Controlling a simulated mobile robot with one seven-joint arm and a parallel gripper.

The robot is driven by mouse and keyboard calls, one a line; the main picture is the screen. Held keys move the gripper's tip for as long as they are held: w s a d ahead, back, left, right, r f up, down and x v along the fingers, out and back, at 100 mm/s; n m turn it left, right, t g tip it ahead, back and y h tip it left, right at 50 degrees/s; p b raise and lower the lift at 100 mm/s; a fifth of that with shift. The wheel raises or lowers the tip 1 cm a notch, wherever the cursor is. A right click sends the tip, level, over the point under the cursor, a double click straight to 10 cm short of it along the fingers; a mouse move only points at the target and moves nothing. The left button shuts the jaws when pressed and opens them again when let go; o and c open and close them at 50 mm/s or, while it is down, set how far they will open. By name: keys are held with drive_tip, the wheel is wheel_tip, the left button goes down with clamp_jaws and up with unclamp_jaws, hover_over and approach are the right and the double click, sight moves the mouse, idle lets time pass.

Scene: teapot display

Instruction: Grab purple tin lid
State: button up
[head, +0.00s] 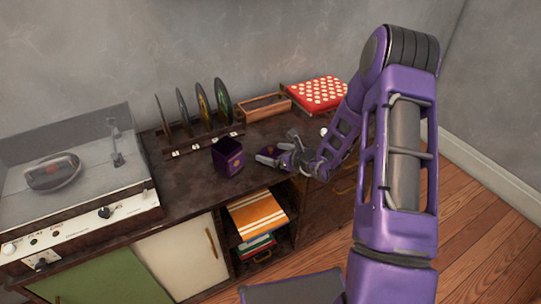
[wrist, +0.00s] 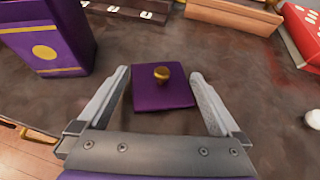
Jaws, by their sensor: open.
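The purple tin lid (wrist: 150,94) is a flat purple square with a round gold knob (wrist: 162,75). It lies on the dark cabinet top (wrist: 240,70). In the head view the lid (head: 270,152) shows small, beside my gripper (head: 269,158). In the wrist view my gripper (wrist: 160,76) is open, with one finger on each side of the lid and nothing held. I cannot tell the height of the fingers above the top. The purple tin (wrist: 45,35) with gold bands stands upright to the left of the lid; it also shows in the head view (head: 228,158).
A record rack (head: 200,138) with several records stands behind the tin. A wooden tray (head: 264,108) and a red polka-dot box (head: 315,93) are at the back right. A record player (head: 75,190) fills the left. A small white object (wrist: 313,120) lies right of my gripper.

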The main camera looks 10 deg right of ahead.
drive_tip(key=shift+c, duration=0.3)
drive_tip(key=c, duration=0.9)
